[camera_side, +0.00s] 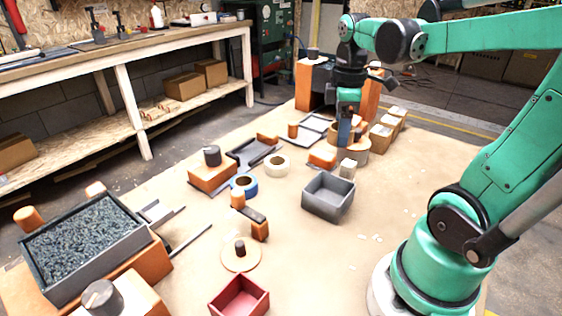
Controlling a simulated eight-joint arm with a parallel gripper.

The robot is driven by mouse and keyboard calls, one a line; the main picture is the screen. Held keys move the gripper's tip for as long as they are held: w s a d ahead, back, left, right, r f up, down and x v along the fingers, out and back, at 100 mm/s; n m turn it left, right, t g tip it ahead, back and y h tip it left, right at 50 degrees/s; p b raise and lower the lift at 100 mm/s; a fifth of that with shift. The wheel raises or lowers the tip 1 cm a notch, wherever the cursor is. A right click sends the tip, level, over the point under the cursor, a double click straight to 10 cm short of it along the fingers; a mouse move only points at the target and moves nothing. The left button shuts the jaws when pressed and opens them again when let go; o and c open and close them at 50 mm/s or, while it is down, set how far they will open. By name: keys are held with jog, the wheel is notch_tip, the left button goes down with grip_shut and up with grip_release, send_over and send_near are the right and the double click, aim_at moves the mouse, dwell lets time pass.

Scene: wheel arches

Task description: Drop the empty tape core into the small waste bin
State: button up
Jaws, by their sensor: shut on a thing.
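My gripper (348,138) points down at the back of the work surface, over a cluster of orange and tan pieces. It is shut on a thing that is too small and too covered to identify. A rolled blue tape (244,184) and a cream tape ring (277,164) lie flat left of centre, well apart from my gripper. I cannot tell whether either is the empty tape core. A grey open-topped square bin (328,197) stands in front of my gripper. A smaller red open box (239,297) is at the front edge. Which one is the waste bin is unclear.
A dark tray of grey granules (80,243) stands on orange blocks at the left. An orange block with a dark knob (212,172) and a disc with a peg (240,255) stand nearer the middle. Tan boxes (381,136) are right of my gripper. The paper-covered surface right of the grey bin is mostly clear.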

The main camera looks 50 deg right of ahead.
jog(key=shift+f, duration=2.7)
jog(key=o, duration=1.3)
notch_tip(320, 180, up, 6)
jog(key=shift+f, duration=0.2)
jog(key=shift+a, duration=0.15)
